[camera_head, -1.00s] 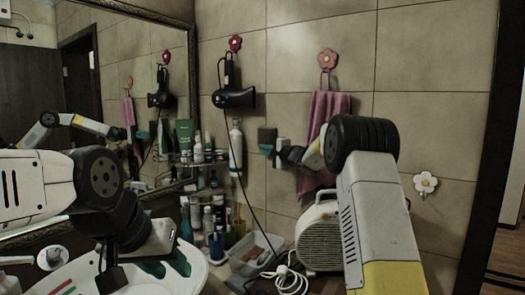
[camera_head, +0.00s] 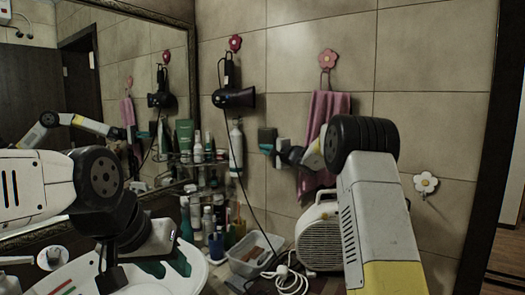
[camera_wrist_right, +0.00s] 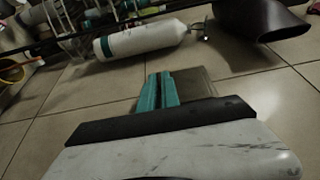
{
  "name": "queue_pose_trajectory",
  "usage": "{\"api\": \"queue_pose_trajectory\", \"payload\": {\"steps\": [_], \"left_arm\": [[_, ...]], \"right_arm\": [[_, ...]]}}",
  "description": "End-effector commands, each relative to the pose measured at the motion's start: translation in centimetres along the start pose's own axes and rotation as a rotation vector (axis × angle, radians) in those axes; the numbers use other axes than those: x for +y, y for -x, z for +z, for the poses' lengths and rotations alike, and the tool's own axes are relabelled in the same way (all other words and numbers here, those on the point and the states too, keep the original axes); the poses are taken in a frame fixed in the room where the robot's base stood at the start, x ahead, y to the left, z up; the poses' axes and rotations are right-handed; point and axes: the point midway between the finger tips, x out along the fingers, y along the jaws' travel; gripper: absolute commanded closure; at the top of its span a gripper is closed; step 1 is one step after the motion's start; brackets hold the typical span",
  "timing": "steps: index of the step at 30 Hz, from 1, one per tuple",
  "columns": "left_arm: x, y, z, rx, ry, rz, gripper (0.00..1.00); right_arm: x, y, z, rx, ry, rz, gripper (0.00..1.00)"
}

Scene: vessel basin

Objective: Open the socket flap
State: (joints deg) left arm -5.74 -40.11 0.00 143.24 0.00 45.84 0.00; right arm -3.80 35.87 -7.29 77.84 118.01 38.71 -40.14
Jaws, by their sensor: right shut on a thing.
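The socket flap (camera_head: 266,134) is a small dark square on the tiled wall, below the hair dryer. My right gripper (camera_head: 268,149) is right at it, coming from the right, and hides part of it. In the right wrist view the teal fingers of my right gripper (camera_wrist_right: 158,91) are close together. The greyish socket flap (camera_wrist_right: 197,87) shows right beside them. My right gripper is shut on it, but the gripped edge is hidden. My left gripper (camera_head: 168,266) is low over the white basin, with its teal fingers apart and nothing seen between them.
A hair dryer (camera_head: 234,98) hangs left of the socket, its cord running down the wall. A white bottle (camera_head: 236,147) is on the wall left of the gripper. A pink towel (camera_head: 322,112) hangs behind my right arm. A fan heater (camera_head: 318,244) and clear box (camera_head: 249,268) stand below.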

Motion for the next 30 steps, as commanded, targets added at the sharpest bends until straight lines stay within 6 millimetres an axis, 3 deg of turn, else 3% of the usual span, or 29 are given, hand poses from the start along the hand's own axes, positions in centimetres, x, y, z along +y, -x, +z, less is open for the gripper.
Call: {"api": "queue_pose_trajectory", "payload": {"steps": [19,30], "left_arm": [[0.0,0.0,0.0,0.0,0.0,0.0,0.64],[0.0,0.0,0.0,0.0,0.0,0.0,0.64]], "right_arm": [[0.1,0.1,0.0,0.002,-0.02,0.012,1.0],[-0.8,0.7,1.3,0.003,-0.216,0.092,1.0]]}}
